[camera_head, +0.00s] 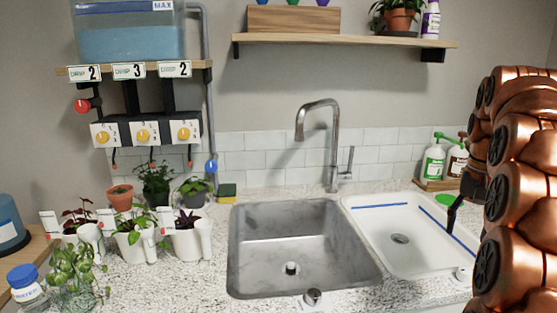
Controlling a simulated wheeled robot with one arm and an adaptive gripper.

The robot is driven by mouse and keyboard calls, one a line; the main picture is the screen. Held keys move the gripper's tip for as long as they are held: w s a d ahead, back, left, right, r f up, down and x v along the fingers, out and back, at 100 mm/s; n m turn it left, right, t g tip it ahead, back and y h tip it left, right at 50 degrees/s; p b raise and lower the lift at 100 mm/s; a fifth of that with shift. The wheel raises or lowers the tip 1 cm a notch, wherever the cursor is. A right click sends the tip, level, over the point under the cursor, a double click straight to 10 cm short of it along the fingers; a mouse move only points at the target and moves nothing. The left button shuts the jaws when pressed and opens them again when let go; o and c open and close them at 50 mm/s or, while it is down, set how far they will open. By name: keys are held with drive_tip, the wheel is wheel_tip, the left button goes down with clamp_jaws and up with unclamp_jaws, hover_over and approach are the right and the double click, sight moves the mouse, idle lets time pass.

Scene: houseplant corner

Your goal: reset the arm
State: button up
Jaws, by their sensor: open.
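My copper-coloured arm (515,180) fills the right edge of the view, folded upright in front of the right end of the counter. My gripper (457,208) is black and only partly shows at the arm's left side, over the right part of the white basin. One dark finger points down and left. The rest of the gripper is hidden behind the arm. The gripper is open, and nothing shows in it.
A steel sink (300,250) and faucet (333,140) stand mid-counter, beside a white basin (375,235). Potted plants (130,235) crowd the left. Bottles (433,160) stand behind my arm. A wall shelf (340,40) and drip station (145,133) hang above.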

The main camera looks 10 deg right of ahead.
drive_tip(key=s+a+f+n+g, duration=0.1)
drive_tip(key=s+a+f+n, duration=0.2)
drive_tip(key=a, duration=0.6)
drive_tip(key=s+a+f+n, duration=0.2)
drive_tip(key=s+a+f, duration=0.2)
drive_tip(key=a, duration=0.6)
drive_tip(key=s+a+f+n+g, duration=0.1)
drive_tip(key=s+a+f, duration=0.25)
drive_tip(key=s, duration=0.25)
drive_tip(key=s+a+f+n, duration=0.1)
drive_tip(key=s+a+f, duration=0.25)
drive_tip(key=s, duration=0.25)
drive_tip(key=s+a+f+n+g, duration=0.1)
drive_tip(key=s+a+f+n, duration=0.15)
drive_tip(key=s+f, duration=0.3)
wheel_tip(320, 180, up, 16)
drive_tip(key=t+p, duration=0.1)
drive_tip(key=p, duration=1.3)
drive_tip(key=shift+w+a+f+m, duration=0.15)
drive_tip(key=shift+w+a+m, duration=0.05)
drive_tip(key=shift+a+m, duration=0.25)
